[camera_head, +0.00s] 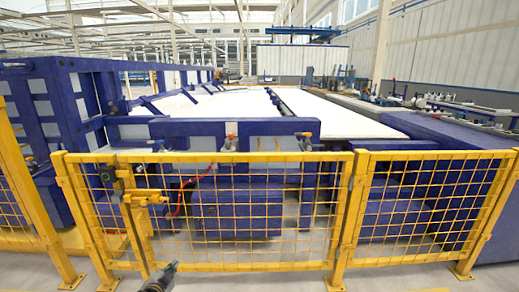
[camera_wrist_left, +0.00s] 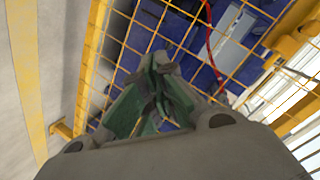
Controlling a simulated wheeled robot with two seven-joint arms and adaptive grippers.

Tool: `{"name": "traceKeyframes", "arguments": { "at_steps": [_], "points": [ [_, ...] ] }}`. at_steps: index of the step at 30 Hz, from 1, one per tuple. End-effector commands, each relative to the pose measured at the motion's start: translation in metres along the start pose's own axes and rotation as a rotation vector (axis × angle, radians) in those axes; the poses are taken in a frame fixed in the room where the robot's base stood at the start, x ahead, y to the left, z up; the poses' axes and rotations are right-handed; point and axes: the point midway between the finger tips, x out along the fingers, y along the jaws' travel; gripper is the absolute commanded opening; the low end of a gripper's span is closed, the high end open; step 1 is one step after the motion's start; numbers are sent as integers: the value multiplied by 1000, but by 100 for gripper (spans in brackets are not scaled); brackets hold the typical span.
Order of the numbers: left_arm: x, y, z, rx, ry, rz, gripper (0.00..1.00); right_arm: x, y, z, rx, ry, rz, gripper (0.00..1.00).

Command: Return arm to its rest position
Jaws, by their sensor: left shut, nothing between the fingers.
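My left gripper (camera_head: 160,277) shows at the bottom edge of the head view, left of centre, low in front of the yellow mesh fence. In the left wrist view the same gripper (camera_wrist_left: 160,68) has its fingertips together, with nothing held between them. The fence mesh shows behind the fingertips there. The rest of my left arm is mostly below the head view. My right gripper and arm are not in view. No pipe is seen at either gripper.
A yellow mesh fence (camera_head: 240,262) on posts crosses the front. Behind it stands blue machinery (camera_head: 236,208) with a broad white bed (camera_head: 240,105). A red cable (camera_wrist_left: 210,45) hangs behind the mesh. Pale floor lies open in front of the fence.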

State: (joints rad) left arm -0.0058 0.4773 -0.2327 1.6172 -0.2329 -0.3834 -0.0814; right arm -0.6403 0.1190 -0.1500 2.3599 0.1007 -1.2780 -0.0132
Motion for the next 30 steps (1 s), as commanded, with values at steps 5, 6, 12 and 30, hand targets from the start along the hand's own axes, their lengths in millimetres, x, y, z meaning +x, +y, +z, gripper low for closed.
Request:
{"name": "traceKeyframes", "arguments": {
  "at_steps": [5, 6, 12, 30],
  "points": [
    [-32, 34, -2, -100, -97, 52, 0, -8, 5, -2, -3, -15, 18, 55],
    [-40, 41, -3, -122, -120, 64, 0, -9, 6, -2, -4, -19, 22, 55],
    [-82, 73, -4, -229, -237, 129, 0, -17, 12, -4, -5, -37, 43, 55],
    [-241, 135, -8, -502, -602, 355, 0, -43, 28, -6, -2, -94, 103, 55]
  ]
}}
